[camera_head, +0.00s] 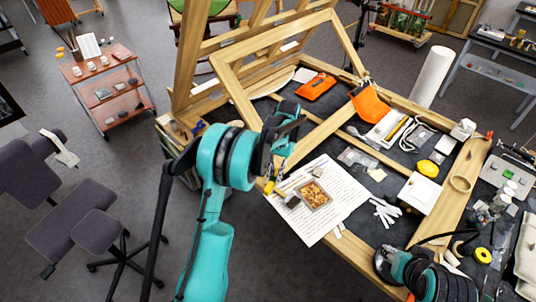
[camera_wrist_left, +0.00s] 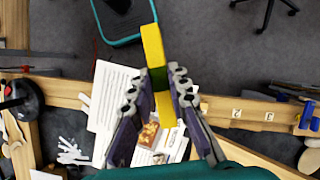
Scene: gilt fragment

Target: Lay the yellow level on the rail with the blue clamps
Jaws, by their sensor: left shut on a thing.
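My left gripper (camera_wrist_left: 160,85) is shut on the yellow level (camera_wrist_left: 153,45), which sticks out beyond the fingers in the left wrist view. In the head view only a small yellow end of the level (camera_head: 269,187) shows beside the gripper, above the papers. A wooden rail with number tags (camera_wrist_left: 250,112) runs to the right of the gripper in the left wrist view, apart from the level.
A gilt fragment (camera_head: 314,194) lies on printed sheets (camera_head: 335,215) on the dark worktable. A large wooden frame (camera_head: 235,95) stands at the back. A chair (camera_head: 95,230) stands left.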

